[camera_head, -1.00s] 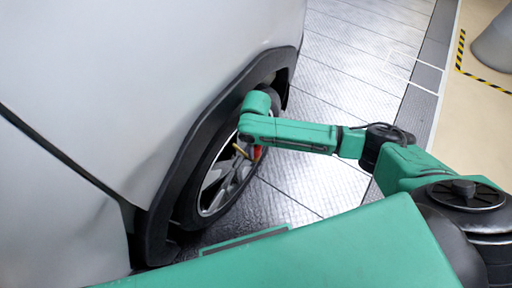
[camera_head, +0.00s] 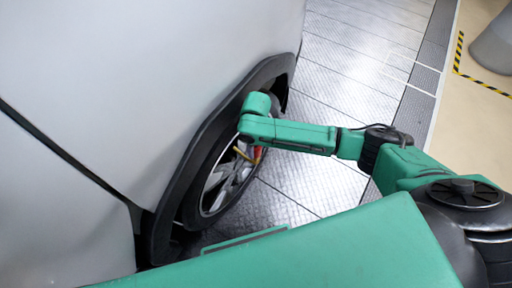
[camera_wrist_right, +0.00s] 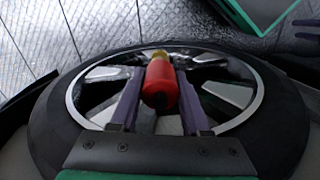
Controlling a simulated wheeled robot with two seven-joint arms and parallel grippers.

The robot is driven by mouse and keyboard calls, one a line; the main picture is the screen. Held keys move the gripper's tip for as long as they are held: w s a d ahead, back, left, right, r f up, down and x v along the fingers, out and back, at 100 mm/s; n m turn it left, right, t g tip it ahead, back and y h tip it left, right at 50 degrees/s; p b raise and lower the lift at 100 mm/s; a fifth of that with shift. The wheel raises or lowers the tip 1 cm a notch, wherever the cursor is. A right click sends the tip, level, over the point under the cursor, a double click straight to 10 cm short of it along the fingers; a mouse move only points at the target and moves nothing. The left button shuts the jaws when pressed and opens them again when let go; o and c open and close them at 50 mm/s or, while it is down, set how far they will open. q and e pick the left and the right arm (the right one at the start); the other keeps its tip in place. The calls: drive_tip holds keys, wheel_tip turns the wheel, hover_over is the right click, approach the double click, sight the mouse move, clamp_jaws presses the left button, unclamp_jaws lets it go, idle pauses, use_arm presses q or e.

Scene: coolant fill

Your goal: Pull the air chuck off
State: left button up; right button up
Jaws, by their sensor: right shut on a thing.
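The air chuck has a red body (camera_wrist_right: 160,88) and a brass-coloured end (camera_wrist_right: 160,54). In the right wrist view it lies between the two fingers of my right gripper (camera_wrist_right: 158,80), which is shut on it. In the head view a bit of its red (camera_head: 257,152) shows below my green wrist, with a yellow piece (camera_head: 243,153) beside it. My right gripper (camera_head: 256,147) is close to the outer face of the car wheel (camera_head: 219,185). The valve is hidden, and I cannot tell whether the chuck touches it.
The pale car body (camera_head: 150,80) and its dark wheel arch (camera_head: 183,178) stand close on the left. The metal plate floor (camera_head: 340,75) to the right of the wheel is clear. A grey round-sided object (camera_head: 492,48) stands far right behind yellow-black tape.

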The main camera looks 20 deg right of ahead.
drive_tip(key=shift+r+p, duration=1.45)
drive_tip(key=shift+p, duration=0.1)
drive_tip(key=shift+f, duration=0.1)
